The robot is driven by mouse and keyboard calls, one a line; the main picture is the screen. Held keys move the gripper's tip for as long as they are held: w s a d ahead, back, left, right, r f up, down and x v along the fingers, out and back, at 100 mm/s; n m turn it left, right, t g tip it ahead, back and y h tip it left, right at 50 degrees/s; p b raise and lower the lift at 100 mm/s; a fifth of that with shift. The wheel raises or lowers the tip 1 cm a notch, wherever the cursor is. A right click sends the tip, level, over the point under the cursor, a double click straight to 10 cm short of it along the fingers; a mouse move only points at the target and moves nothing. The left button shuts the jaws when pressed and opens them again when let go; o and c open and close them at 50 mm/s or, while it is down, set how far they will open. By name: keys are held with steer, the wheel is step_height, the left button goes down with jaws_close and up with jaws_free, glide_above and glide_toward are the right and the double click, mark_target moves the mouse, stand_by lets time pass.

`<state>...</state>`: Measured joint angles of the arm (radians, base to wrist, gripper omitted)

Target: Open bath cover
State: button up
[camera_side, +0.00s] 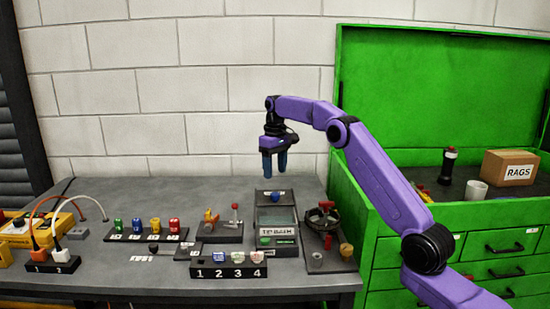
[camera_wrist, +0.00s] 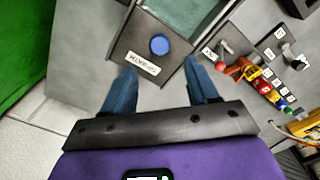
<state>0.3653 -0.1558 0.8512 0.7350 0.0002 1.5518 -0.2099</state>
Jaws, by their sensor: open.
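The bath unit, a dark box labelled "TIP BATH" (camera_side: 278,232), stands on the grey bench with a greenish panel (camera_side: 275,215) on top. A round blue knob (camera_side: 275,197) sits at its far end; the wrist view also shows the knob (camera_wrist: 159,45), beside a white label (camera_wrist: 142,63) and the greenish panel (camera_wrist: 195,18). The panel appears flat; I cannot tell where the cover's edges are. My gripper (camera_side: 274,166) points down, open and empty, above the knob and apart from it. In the wrist view, its blue fingers (camera_wrist: 160,72) are spread either side of the knob's line.
A numbered rack (camera_side: 230,271) stands in front of the bath. A valve fixture (camera_side: 325,225) is close on its right, and a red-knobbed lever (camera_side: 235,213) on its left. Coloured vials (camera_side: 146,229) stand farther left. The green tool cabinet (camera_side: 480,235) is right. Bench behind is clear.

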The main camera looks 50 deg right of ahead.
step_height(320, 180, up, 4)
steer(key=shift+f, duration=0.1)
stand_by(0.7)
steer(key=s+a+r+n, duration=0.1)
steer(key=s+a+n, duration=0.1)
steer(key=a, duration=0.5)
steer(key=s+a+r+n, duration=0.1)
steer(key=s+a, duration=0.2)
steer(key=a, duration=0.4)
steer(key=s+a+f+n, duration=0.1)
steer(key=s+a+n, duration=0.2)
steer(key=s+a, duration=0.65)
steer(key=s+a+f+n, duration=0.1)
steer(key=s+f+n, duration=0.1)
steer(key=s, duration=0.5)
steer(key=s+a+f+n, duration=0.1)
steer(key=s+a, duration=0.1)
steer(key=s, duration=0.6)
steer(key=s+d+f+n, duration=0.1)
steer(key=s+d+f, duration=0.2)
steer(key=s, duration=0.5)
steer(key=s+d+f+n, duration=0.2)
steer(key=s+d+f, duration=0.1)
steer(key=s, duration=0.5)
steer(key=shift+f+n, duration=0.15)
steer(key=shift+n, duration=0.15)
